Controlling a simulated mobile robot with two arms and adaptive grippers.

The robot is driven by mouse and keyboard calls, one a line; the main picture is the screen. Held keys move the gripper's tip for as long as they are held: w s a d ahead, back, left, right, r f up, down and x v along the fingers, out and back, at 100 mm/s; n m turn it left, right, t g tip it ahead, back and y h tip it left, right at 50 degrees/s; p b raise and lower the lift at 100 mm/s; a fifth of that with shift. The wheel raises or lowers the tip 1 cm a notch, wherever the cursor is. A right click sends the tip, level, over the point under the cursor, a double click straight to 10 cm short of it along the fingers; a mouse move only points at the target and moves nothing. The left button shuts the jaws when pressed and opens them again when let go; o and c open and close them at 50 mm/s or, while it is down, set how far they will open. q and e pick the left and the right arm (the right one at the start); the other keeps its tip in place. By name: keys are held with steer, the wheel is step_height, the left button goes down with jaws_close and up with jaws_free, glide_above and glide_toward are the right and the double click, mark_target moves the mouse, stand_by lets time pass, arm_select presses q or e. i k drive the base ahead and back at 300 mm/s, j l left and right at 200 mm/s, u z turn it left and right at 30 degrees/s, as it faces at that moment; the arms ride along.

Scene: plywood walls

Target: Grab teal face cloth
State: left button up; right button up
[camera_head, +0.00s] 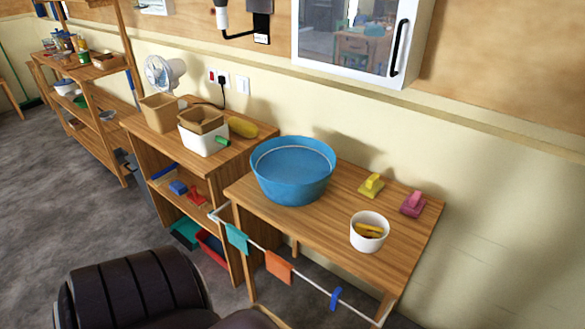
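The teal face cloth (236,238) hangs over a white rail (312,284) that runs along the front of the wooden table. It is near the rail's left end. An orange cloth (280,267) hangs to its right on the same rail, and a small blue item (335,298) is farther right. Nothing covers the teal cloth in this view. Neither of my grippers shows in the head view.
The wooden table (240,193) carries a blue basin (292,172), a white bucket (369,231), and yellow (371,185) and pink (413,204) items. A shelf unit (245,157) adjoins the table's left side.

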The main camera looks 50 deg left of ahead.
mark_target(236, 238)
steer(key=u, duration=2.05)
steer(key=i+j, duration=0.1)
steer(key=j, duration=0.35)
steer(key=i+j, duration=0.1)
steer(key=j, duration=0.35)
steer(key=j+z, duration=0.35)
steer(key=i+j+z, duration=0.1)
steer(key=j+z, duration=0.55)
